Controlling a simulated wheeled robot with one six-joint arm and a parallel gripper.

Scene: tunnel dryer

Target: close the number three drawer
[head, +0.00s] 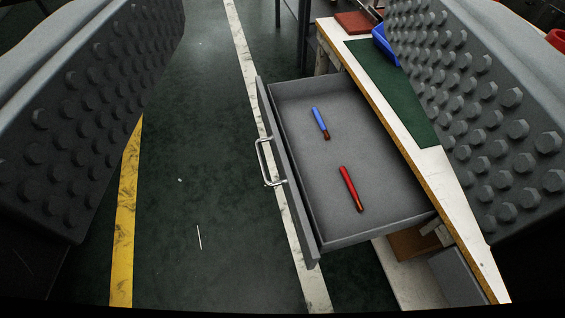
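One grey drawer (290,190) stands pulled out from under a workbench, with a silver bar handle (267,162) on its front, facing left. No number can be read on it. A blue marker-like tool (320,121) and a red one (351,188) lie inside it. My gripper (285,125) shows as two wide, studded grey fingers at the left and right edges of the view. It is open with nothing between the fingers close by. The drawer appears below and beyond the fingers, apart from them. The right finger hides part of the bench.
The workbench top (430,160) has a white edge and a green mat (385,75), with a blue bin (384,42) at the back. A brown box (412,243) sits below. The dark green floor (200,150) left of the drawer is clear, with a yellow line (126,220).

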